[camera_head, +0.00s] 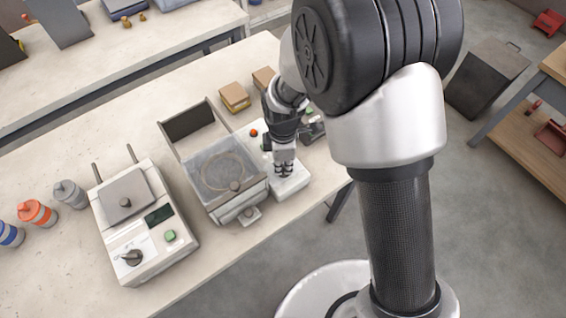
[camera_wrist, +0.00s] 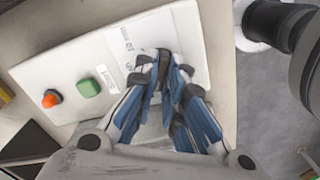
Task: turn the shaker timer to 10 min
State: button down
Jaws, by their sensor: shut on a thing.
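The shaker's white control panel (camera_head: 293,184) lies on the bench beside a clear-lidded box. In the wrist view the panel (camera_wrist: 60,72) carries a printed scale (camera_wrist: 127,42) near its far end. My gripper (camera_head: 284,170) points down at that end; in the wrist view its blue-sided fingers (camera_wrist: 166,72) close around the dark timer knob (camera_wrist: 164,60). The fingers hide most of the knob, so its pointer and setting cannot be read.
An orange-red button (camera_wrist: 50,98) and a green button (camera_wrist: 88,87) sit on the same panel. The clear-lidded box (camera_head: 222,172) stands left of my gripper. Another machine with a black knob (camera_head: 132,257) stands further left. Brown blocks (camera_head: 234,97) lie behind.

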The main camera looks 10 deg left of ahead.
jog(key=shift+m, duration=0.3)
jog(key=m, duration=0.6)
jog(key=shift+w+p, duration=0.1)
jog(key=shift+p, duration=0.2)
jog(key=m, duration=0.6)
jog(key=shift+m, duration=0.3)
jog(key=m, duration=0.5)
jog(key=shift+w, duration=0.1)
jog(key=m, duration=0.5)
jog(key=shift+d+m+p, duration=0.1)
jog(key=shift+m+p, duration=0.2)
jog(key=c, duration=1.7)
grip_release()
jog(key=shift+r, duration=0.1)
